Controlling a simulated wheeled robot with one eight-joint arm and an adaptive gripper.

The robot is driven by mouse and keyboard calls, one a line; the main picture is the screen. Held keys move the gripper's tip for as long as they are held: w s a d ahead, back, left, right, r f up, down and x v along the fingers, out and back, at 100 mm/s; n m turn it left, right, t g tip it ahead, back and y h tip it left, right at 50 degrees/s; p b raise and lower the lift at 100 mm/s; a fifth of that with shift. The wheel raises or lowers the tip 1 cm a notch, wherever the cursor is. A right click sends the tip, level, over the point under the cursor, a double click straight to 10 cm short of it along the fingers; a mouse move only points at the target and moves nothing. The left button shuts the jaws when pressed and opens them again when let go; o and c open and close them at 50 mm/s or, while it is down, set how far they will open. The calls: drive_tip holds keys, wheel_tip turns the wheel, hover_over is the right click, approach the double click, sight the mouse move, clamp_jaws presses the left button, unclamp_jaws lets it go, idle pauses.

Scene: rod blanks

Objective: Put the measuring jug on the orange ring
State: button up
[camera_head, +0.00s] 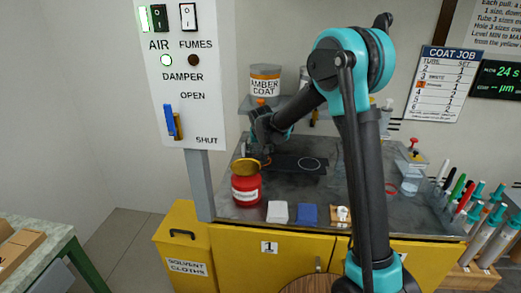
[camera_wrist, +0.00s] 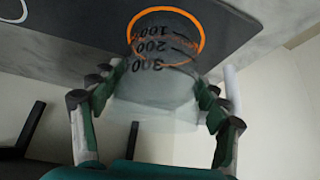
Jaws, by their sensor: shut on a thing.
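The measuring jug (camera_wrist: 152,95) is clear, with dark marks 100, 200 and 300 that read upside down in the wrist view. My gripper (camera_wrist: 158,98) is shut around its sides with green-padded fingers. The orange ring (camera_wrist: 202,36) lies on a dark mat beyond the jug, partly seen through its clear wall. The jug overlaps the ring in this view; I cannot tell whether it touches the mat. In the head view my gripper (camera_head: 264,147) is over the left back of the bench, and the jug cannot be made out there.
A red jar (camera_head: 246,188) stands at the bench's left front, with a gold disc (camera_head: 245,165) just above it. The dark mat (camera_head: 285,162) has a white ring (camera_head: 308,164). White (camera_head: 278,212) and blue (camera_head: 307,214) pads lie in front. A clear vessel (camera_head: 410,184) stands at right.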

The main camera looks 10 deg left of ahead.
drive_tip(key=shift+f, duration=0.1)
drive_tip(key=o, duration=1.2)
drive_tip(key=v, duration=1.2)
